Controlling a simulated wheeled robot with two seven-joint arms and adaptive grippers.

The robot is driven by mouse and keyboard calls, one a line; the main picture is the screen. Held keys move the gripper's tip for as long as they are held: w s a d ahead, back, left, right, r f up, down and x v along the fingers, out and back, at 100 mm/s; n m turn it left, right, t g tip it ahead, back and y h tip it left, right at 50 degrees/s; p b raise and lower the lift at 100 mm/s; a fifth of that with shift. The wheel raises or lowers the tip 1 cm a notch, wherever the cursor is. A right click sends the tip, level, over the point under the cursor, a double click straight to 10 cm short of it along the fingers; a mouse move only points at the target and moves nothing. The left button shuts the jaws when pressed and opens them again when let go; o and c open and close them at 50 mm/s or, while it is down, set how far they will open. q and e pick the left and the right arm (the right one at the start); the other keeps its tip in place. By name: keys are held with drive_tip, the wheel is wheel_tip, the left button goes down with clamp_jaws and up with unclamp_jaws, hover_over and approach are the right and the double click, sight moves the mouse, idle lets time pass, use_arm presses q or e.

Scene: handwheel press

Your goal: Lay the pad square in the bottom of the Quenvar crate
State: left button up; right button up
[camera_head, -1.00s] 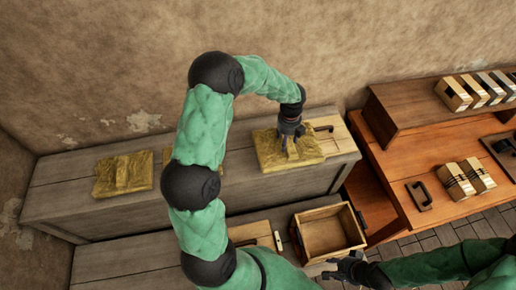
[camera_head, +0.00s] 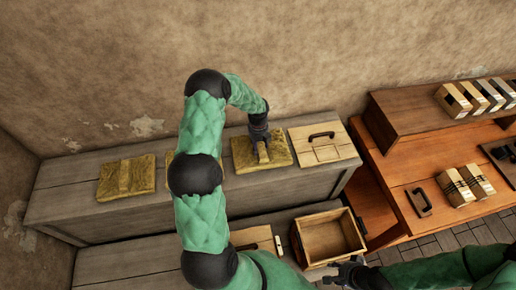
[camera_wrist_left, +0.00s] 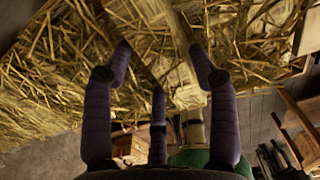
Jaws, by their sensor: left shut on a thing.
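My left gripper (camera_head: 262,150) is shut on the raised strip of a straw pad (camera_head: 246,160), above the grey back bench; I cannot tell whether the pad touches the bench. Straw fills much of the left wrist view (camera_wrist_left: 60,75), with the fingers around the strip. A second straw pad (camera_head: 112,181) lies on the bench at the left. A third is mostly hidden behind my left arm. An open, empty-looking wooden crate (camera_head: 304,262) stands lower, in front of the bench; no name is readable on it. My right gripper (camera_head: 345,271) is near the crate's front edge, too small to read.
A wooden lid with a dark handle (camera_head: 322,153) is on the bench, right of the held pad. An orange table (camera_head: 400,170) at the right carries wood blocks (camera_head: 466,184) and a dark handle (camera_head: 421,202). A wooden board (camera_head: 250,238) lies left of the crate.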

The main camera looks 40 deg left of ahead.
use_arm(q)
drive_tip(key=shift+a+f+p, duration=0.1)
drive_tip(key=shift+f+p, duration=0.2)
drive_tip(key=shift+f, duration=1.15)
drive_tip(key=o, duration=1.4)
drive_tip(key=shift+f, duration=0.1)
